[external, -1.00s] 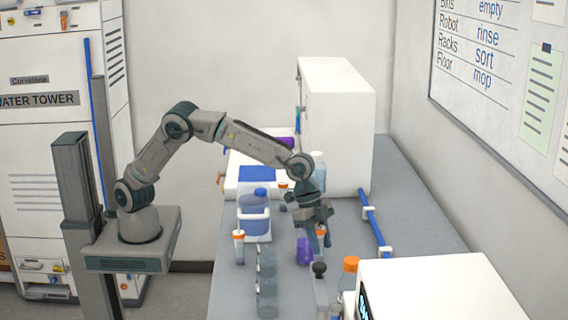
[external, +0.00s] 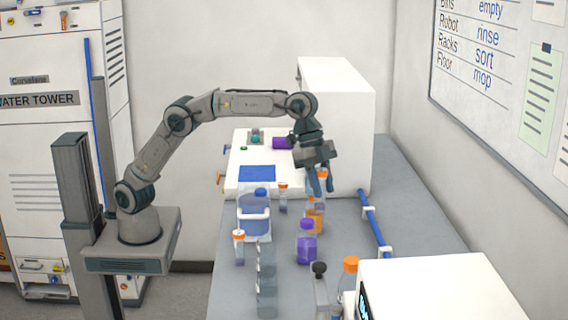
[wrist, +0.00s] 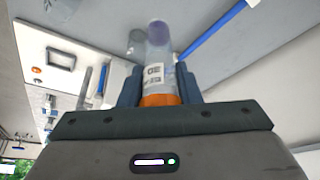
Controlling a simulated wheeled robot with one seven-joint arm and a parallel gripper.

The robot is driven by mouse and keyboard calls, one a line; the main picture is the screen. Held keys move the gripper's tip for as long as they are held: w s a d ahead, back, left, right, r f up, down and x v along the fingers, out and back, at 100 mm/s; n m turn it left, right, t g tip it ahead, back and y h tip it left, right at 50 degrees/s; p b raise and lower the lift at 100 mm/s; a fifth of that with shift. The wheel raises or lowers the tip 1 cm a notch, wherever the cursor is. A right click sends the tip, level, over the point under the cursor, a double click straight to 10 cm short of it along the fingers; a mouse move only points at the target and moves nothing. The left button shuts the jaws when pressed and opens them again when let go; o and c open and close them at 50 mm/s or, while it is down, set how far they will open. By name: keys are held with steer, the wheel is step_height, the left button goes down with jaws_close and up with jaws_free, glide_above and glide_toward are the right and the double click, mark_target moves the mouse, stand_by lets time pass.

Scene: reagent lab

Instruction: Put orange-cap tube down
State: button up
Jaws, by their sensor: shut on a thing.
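My gripper (external: 320,184) is raised over the bench in the external view, pointing down. It is shut on the orange-cap tube (wrist: 158,72), which is clear with a white label in the wrist view. Its orange cap (wrist: 161,99) sits between the two fingers, on the palm side, and its far end points away. In the external view the held tube is mostly hidden by the fingers. Other orange-capped tubes stand on the bench: one (external: 283,198) behind the blue bottle and one (external: 239,248) at the front left.
Below the gripper stand an orange bottle (external: 314,217) and a purple bottle (external: 306,245). A blue bottle (external: 254,218), a clear rack (external: 266,285) and a black-capped bottle (external: 320,288) are nearby. A blue rail (external: 374,222) runs along the right. White equipment (external: 345,125) stands behind.

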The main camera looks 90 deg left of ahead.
steer(key=s+a+m+g, duration=0.35)
steer(key=a+m, duration=0.45)
steer(key=a, duration=0.8)
steer(key=s+a+m+g, duration=0.4)
steer(key=a+m, duration=0.5)
steer(key=a, duration=0.8)
steer(key=shift+t, duration=0.75)
steer(key=shift+s+f+p, duration=0.25)
steer(key=shift+f+p, duration=0.1)
steer(key=shift+f, duration=3.45)
steer(key=shift+s+f+p, duration=0.3)
steer(key=shift+f, duration=3.55)
steer(key=shift+s+f+p, duration=0.25)
steer(key=shift+f+p, duration=0.1)
steer(key=shift+f, duration=3.45)
steer(key=shift+f, duration=0.1)
steer(key=o, duration=0.5)
steer(key=shift+f, duration=0.15)
steer(key=shift+o, duration=0.8)
